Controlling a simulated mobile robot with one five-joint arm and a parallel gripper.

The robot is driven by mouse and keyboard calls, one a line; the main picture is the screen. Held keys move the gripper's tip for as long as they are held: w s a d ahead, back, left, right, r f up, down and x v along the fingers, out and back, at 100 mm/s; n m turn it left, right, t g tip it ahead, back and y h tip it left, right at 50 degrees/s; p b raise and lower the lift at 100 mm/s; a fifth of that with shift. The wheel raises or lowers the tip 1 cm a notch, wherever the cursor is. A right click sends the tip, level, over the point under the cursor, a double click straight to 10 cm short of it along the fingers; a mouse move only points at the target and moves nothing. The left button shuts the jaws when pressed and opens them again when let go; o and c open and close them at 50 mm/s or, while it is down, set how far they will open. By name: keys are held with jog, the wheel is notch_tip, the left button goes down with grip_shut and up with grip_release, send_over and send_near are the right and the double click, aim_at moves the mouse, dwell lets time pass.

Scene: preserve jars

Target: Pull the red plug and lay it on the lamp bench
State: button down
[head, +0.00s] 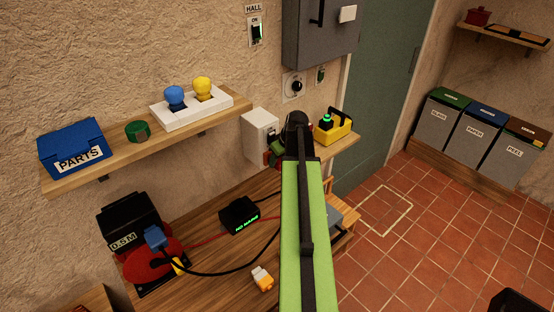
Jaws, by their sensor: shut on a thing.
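My gripper (276,152) is beside the white wall box (260,133), at the far end of my green arm.
On the bench are a black NO NAME box (238,214) with cables, a red disc (137,266) with a blue plug (155,237), and an orange-and-white piece (262,279). A shelf (120,169) hangs above. A yellow holder (340,128) stands right of my gripper.

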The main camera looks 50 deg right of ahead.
jog(key=shift+s+a, duration=0.15)
jog(key=shift+s, duration=1.1)
jog(key=shift+s, duration=0.1)
jog(key=shift+s+a, duration=0.2)
jog(key=shift+s, duration=1.7)
